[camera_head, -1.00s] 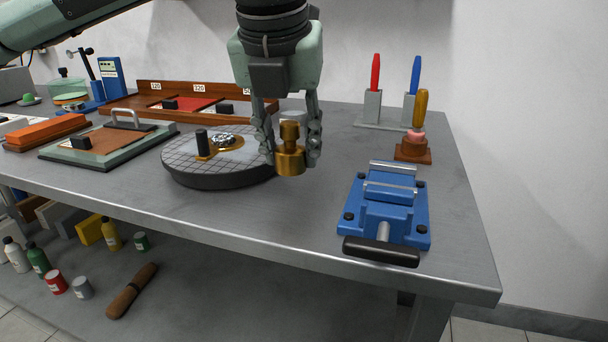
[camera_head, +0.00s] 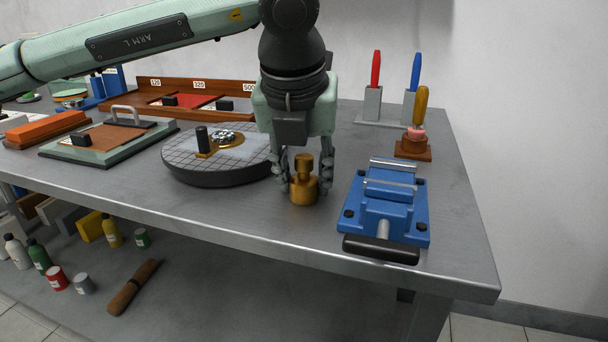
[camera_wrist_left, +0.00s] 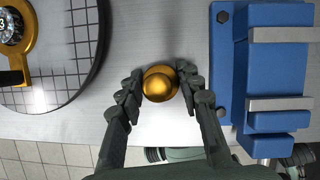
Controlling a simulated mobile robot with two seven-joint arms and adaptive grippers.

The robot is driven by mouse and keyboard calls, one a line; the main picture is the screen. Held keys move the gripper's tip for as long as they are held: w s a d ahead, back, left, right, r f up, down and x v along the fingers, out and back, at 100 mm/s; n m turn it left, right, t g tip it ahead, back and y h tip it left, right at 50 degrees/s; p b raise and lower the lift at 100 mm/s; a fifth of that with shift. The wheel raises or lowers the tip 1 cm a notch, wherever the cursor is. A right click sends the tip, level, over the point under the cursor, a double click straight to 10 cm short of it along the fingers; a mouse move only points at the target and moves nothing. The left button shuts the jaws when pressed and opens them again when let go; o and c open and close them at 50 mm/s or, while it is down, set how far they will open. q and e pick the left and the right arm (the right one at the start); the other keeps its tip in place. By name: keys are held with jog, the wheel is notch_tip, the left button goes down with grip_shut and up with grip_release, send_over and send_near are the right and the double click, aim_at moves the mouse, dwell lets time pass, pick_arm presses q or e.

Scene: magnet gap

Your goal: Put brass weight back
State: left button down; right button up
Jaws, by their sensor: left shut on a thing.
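The brass weight (camera_head: 304,188) is a gold cylinder with a narrower knob on top. It is upright between the round gridded plate and the blue vise. My left gripper (camera_head: 304,170) points down and is shut on the weight, with a finger on either side. In the left wrist view the weight (camera_wrist_left: 160,84) shows from above between the two fingertips (camera_wrist_left: 159,92). Its base is at or very near the table top; I cannot tell whether it touches. My right gripper is not in view.
The round gridded plate (camera_head: 190,170), with a brass-mounted piece (camera_head: 224,140) on it, stands to the left. The blue vise (camera_head: 388,208) stands close on the right. A wooden stand with a yellow handle (camera_head: 421,105) is behind it. The table's front edge (camera_head: 250,243) is near.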

pick_arm(q)
jog(key=c, duration=1)
grip_release()
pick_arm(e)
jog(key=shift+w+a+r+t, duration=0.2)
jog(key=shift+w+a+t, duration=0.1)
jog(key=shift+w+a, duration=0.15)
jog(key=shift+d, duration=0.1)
pick_arm(q)
jog(key=shift+r, duration=0.15)
jog(key=v, duration=1.2)
jog(key=shift+a, duration=0.1)
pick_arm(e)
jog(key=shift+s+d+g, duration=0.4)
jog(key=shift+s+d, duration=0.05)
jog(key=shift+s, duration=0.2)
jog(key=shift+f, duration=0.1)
